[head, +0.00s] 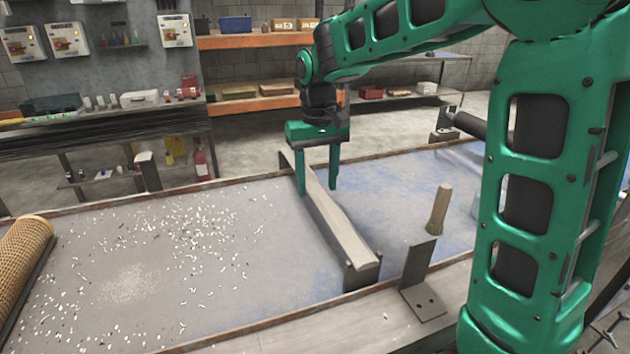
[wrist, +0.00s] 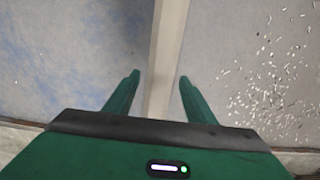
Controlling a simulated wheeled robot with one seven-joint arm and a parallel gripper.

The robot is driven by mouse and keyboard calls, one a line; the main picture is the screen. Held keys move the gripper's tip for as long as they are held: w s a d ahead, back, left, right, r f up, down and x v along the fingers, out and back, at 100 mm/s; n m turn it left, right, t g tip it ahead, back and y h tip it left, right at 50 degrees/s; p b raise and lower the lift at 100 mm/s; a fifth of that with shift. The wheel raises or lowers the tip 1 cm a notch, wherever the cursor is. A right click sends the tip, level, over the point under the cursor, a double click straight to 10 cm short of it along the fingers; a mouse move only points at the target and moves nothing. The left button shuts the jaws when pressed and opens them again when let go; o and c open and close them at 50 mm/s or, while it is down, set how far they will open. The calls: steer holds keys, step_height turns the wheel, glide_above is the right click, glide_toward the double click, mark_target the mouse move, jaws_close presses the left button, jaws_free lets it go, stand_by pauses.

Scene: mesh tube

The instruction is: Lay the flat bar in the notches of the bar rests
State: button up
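The flat bar (head: 335,225), long and pale grey, lies across the blue-grey table from back to front. Its near end sits at the dark near bar rest (head: 362,277); the notch itself is too small to make out. Its far end is by the far bar rest (head: 285,161), partly hidden by my gripper. My gripper (head: 317,190) points down at the bar's far part. It is open, one finger on each side of the bar. In the wrist view, the bar (wrist: 166,55) runs between the fingertips (wrist: 159,78) with a gap on both sides.
A rolled mesh tube (head: 22,262) lies at the far left. White scraps (head: 185,235) are scattered on the table left of the bar. An angle bracket (head: 420,282) stands on the front edge, with a wooden handle (head: 439,208) behind it. Shelves (head: 255,104) stand at the back.

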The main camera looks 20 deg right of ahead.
mark_target(317, 188)
steer(key=shift+r, duration=0.1)
step_height(317, 188, up, 12)
stand_by(0.7)
stand_by(0.4)
